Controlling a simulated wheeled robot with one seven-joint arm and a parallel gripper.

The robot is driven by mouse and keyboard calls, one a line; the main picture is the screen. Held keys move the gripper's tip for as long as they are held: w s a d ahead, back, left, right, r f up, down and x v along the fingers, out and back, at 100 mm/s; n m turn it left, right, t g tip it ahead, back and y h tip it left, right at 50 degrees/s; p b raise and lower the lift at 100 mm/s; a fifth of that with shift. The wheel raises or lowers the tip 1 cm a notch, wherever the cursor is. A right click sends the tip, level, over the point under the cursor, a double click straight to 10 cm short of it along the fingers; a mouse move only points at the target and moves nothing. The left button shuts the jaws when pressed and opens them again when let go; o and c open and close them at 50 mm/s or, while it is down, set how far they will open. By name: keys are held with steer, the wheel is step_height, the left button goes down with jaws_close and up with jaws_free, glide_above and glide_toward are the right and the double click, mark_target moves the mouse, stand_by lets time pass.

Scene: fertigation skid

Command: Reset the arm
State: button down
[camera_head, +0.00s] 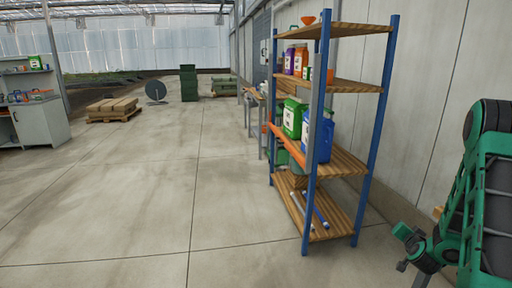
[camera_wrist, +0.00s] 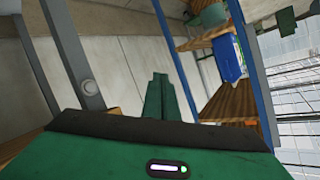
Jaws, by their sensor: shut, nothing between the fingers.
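My arm (camera_head: 485,190), green and black, is folded at the right edge of the head view, beside the wall and to the right of the shelf rack. In the wrist view my gripper (camera_wrist: 160,78) shows as two green fingers lying side by side with no gap between them. It is shut and holds nothing. The fingers point toward the pale wall, apart from the rack, and the wrist view is tilted well over.
A blue-posted rack (camera_head: 366,150) with wooden shelves carries a green jug (camera_head: 293,118), a blue jug (camera_head: 325,140) and several bottles. A grey cabinet (camera_head: 42,122) stands left, a pallet (camera_head: 113,110) farther back. The concrete floor in the middle is clear.

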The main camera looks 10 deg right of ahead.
steer(key=s+a+r+n+g+y, duration=0.45)
steer(key=s+a+r, duration=0.35)
steer(key=a, duration=0.2)
steer(key=s+a+r+g, duration=0.2)
steer(key=s+a+r, duration=0.1)
steer(key=s, duration=0.7)
steer(key=s+a+r+g+y, duration=0.1)
steer(key=s+a+r+g, duration=0.2)
steer(key=s, duration=0.7)
steer(key=s+a+r+g+y, duration=0.1)
steer(key=s+a+r+g, duration=0.2)
steer(key=s+a, duration=0.3)
steer(key=s, duration=0.4)
steer(key=shift+s, duration=0.3)
